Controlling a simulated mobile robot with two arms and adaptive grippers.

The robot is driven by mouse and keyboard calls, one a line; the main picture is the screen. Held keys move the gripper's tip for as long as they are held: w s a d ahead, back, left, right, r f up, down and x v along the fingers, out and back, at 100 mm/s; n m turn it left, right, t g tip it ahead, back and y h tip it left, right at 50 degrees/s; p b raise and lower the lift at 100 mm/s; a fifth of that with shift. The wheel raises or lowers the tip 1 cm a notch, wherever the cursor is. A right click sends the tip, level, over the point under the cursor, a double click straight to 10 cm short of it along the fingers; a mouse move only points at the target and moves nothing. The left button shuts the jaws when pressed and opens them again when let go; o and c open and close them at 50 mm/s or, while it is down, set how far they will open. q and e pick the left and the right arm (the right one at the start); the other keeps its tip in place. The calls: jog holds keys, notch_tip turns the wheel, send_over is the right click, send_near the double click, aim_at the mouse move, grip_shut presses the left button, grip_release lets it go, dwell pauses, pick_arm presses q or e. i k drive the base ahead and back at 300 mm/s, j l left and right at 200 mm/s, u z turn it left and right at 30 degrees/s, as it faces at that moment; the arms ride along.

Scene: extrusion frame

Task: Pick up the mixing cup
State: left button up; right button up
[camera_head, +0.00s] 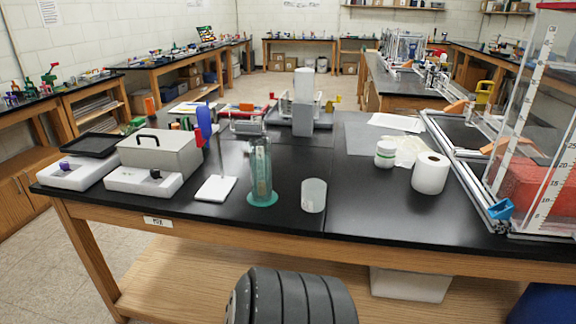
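A small translucent white cup (314,195), which looks like the mixing cup, stands upright on the black tabletop (345,232) near its front edge. It stands apart from the things around it. I cannot see inside it clearly. Neither of my grippers is in view.
A clear cylinder on a green base (262,198) stands just left of the cup. A white-topped stand (216,188) is farther left. A paper roll (430,173) and a lidded white jar (385,154) are to the right. A frame with a clear tank (540,130) fills the right end.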

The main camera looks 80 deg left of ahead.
aim_at(314, 190)
jog(key=j+u, duration=0.1)
jog(key=u, duration=2.35)
jog(key=k+j, duration=0.05)
jog(key=j, duration=0.05)
